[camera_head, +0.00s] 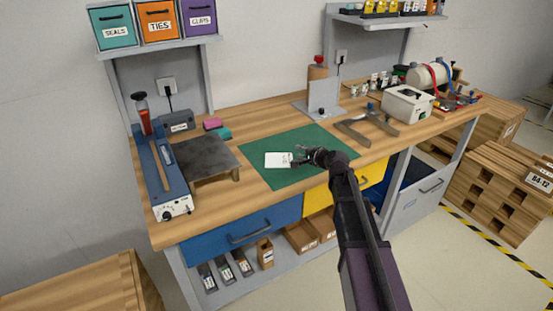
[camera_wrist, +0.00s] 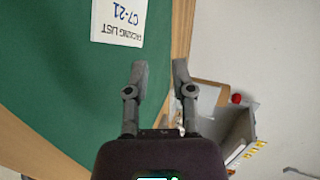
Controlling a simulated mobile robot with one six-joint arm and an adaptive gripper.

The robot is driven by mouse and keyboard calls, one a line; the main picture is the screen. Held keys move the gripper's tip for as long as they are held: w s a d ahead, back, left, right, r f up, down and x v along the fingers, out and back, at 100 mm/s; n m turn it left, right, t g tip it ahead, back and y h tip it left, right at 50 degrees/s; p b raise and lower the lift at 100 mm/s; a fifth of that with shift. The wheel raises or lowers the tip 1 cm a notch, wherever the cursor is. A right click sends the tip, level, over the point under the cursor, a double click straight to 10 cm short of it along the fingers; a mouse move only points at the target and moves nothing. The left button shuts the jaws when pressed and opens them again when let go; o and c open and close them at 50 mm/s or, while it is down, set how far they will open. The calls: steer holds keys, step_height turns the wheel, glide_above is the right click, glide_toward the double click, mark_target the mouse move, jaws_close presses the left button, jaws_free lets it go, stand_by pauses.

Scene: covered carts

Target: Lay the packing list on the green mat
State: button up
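The packing list (camera_head: 277,160) is a white sheet that appears to lie flat on the green mat (camera_head: 262,147) on the workbench. In the wrist view the list (camera_wrist: 118,18) reads "PACKING LIST C7-21" and is cut off by the top edge, with the mat (camera_wrist: 55,75) around it. My gripper (camera_head: 297,155) is over the mat, just right of the list. In the wrist view my gripper (camera_wrist: 160,68) has its two fingers apart with nothing between them. The list is beyond the left fingertip, apart from it.
A dark plate stand (camera_head: 200,157) and a blue sealer (camera_head: 162,170) are left of the mat. A grey upright plate (camera_head: 323,98) stands behind it. Dark grey tools (camera_head: 367,125) and a white box (camera_head: 407,105) lie to the right. The mat's left part is clear.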

step_height(320, 180, up, 7)
steer(key=s+d+p, duration=0.1)
steer(key=s+p, duration=0.1)
steer(key=p, duration=0.4)
steer(key=shift+d+p, duration=0.3)
steer(key=shift+d, duration=0.05)
steer(key=shift+s+f, duration=0.1)
steer(key=shift+s, duration=0.05)
steer(key=s+d+f+n+g+h, duration=0.3)
steer(key=s+d, duration=0.2)
steer(key=s, duration=0.4)
steer(key=s+d+f+n+g+h+p, duration=0.1)
steer(key=s+d+f+n+g+h, duration=0.1)
steer(key=s, duration=0.8)
steer(key=s+d+f+n+g+h+p, duration=0.1)
steer(key=s+d+f+n+g+h, duration=0.2)
steer(key=s+d, duration=0.5)
steer(key=s+f+n+g, duration=0.1)
steer(key=n+g, duration=0.1)
steer(key=shift+s+f+g+h, duration=0.3)
steer(key=shift+f+g, duration=0.05)
steer(key=shift+g, duration=0.05)
steer(key=shift+a, duration=0.1)
